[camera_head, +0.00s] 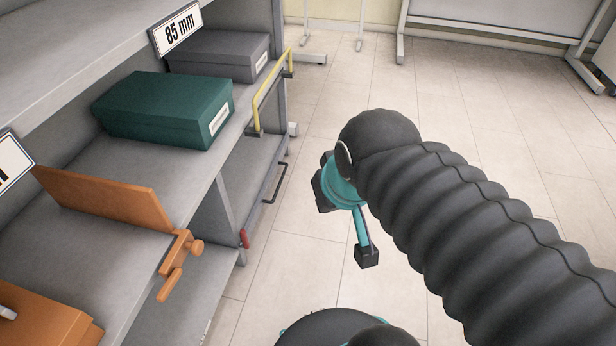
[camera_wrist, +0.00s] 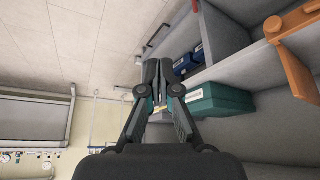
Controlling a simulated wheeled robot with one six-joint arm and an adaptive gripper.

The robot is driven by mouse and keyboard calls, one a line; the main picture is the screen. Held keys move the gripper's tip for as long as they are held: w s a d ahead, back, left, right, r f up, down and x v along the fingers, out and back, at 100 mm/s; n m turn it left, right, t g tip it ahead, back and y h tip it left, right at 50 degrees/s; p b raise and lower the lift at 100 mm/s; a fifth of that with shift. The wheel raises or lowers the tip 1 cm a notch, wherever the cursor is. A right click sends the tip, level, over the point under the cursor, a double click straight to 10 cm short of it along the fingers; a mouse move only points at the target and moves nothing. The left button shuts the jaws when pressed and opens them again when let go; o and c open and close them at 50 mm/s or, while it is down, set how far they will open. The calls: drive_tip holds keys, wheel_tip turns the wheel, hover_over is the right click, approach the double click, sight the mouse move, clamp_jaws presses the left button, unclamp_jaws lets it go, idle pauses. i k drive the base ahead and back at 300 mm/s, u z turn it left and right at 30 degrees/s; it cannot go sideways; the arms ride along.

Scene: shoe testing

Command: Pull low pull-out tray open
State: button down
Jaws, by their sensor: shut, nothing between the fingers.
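The low pull-out tray (camera_head: 252,165) is a grey surface at the lower level of the shelving, left of centre in the head view. A dark bar handle (camera_head: 276,183) stands at its front edge. A dark bar, apparently this handle (camera_wrist: 157,36), also shows past the fingertips in the wrist view. My gripper (camera_wrist: 159,68) is shut and empty, its fingers together. In the head view only its teal and dark wrist end shows, right of the handle and apart from it; the fingers are mostly hidden there.
A yellow handle (camera_head: 268,92) sits higher on the rack. A green box (camera_head: 165,108) and a grey box (camera_head: 220,54) lie on the upper shelf. An orange divider with a clamp (camera_head: 178,258) juts from the shelf edge. Tiled floor (camera_head: 310,260) beside the rack is clear.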

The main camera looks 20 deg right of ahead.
sight(249, 172)
drive_tip(key=k, duration=0.5)
drive_tip(key=z, duration=1)
drive_tip(key=i, duration=0.7)
drive_tip(key=u, duration=1.15)
